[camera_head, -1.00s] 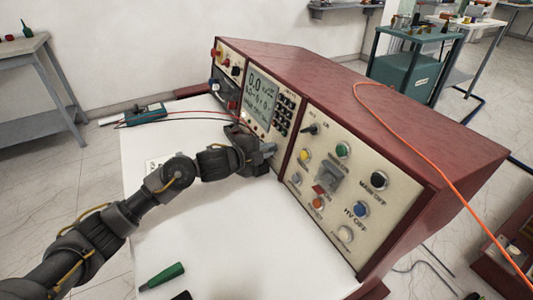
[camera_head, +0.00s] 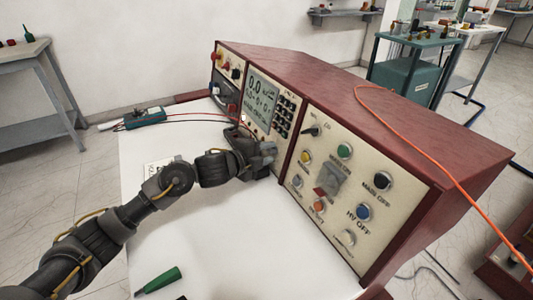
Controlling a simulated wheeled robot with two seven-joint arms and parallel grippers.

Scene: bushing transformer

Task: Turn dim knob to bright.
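A large dark-red console (camera_head: 385,95) has a cream front panel with controls. A black pointer knob (camera_head: 313,131) sits at the upper left of the right-hand panel; the small labels beside it are too blurred to read. My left gripper (camera_head: 267,156) is at the lower part of the middle panel, below the keypad and left of the knob, apart from the knob. Its fingers are small and dark against the panel, so whether they are open or shut is unclear. My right gripper is not in view.
A display (camera_head: 261,98) and keypad (camera_head: 283,117) are above my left gripper. Several coloured buttons surround a square switch (camera_head: 333,180). A green-handled tool (camera_head: 160,280) and a meter (camera_head: 145,117) lie on the white tabletop (camera_head: 225,245). An orange cable (camera_head: 425,148) crosses the console top.

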